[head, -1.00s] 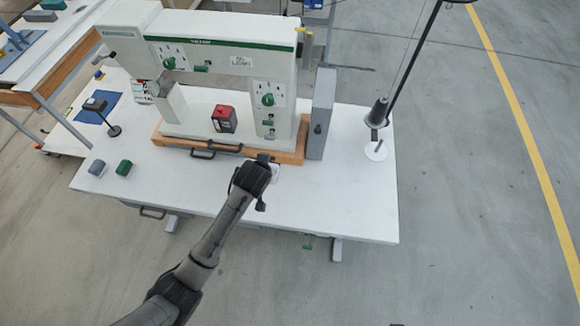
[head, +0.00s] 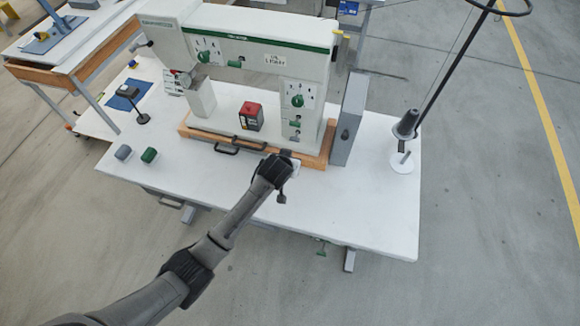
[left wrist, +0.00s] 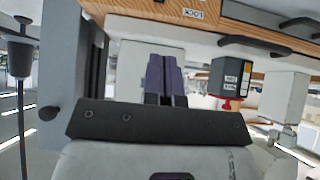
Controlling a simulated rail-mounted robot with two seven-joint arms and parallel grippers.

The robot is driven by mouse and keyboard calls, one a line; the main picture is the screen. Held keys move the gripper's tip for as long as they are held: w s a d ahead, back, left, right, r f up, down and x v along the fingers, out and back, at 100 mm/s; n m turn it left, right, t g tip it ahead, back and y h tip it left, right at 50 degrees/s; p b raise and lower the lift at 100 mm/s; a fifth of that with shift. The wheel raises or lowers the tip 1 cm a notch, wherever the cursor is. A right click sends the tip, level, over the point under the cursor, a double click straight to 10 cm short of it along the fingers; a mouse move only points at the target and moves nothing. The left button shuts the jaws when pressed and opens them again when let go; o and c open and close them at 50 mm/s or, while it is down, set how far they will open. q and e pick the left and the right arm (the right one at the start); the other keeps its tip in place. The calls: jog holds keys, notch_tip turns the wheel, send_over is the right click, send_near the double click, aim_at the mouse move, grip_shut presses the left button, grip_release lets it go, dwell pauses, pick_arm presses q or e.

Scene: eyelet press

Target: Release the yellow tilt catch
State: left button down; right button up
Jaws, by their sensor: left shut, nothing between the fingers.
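A small yellow piece (head: 346,36), which looks like the tilt catch, sits at the upper right end of the white press head (head: 240,38). My left gripper (head: 286,155) is low, at the front right of the press's wooden base (head: 315,160), well below and apart from the yellow piece. In the left wrist view its two purple fingers (left wrist: 164,72) are together with nothing between them. The yellow piece cannot be made out in that view. My right gripper is not in view.
A red and black box (head: 251,116) stands on the press bed. A grey box (head: 348,118) stands beside the base at right. A thread cone on a stand (head: 403,160) is farther right. Grey and green blocks (head: 149,155) lie at left. The front tabletop (head: 340,215) is clear.

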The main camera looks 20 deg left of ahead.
pick_arm(q)
jog(key=shift+w+a+f+b, duration=0.1)
jog(key=shift+w+f+b, duration=0.25)
jog(key=shift+f, duration=0.85)
jog(key=shift+w+f+b, duration=0.1)
jog(key=shift+w+f, duration=0.5)
jog(key=shift+f, duration=0.55)
jog(key=shift+w+a+f+b, duration=0.1)
jog(key=shift+w+f+b, duration=0.25)
jog(key=shift+f, duration=0.85)
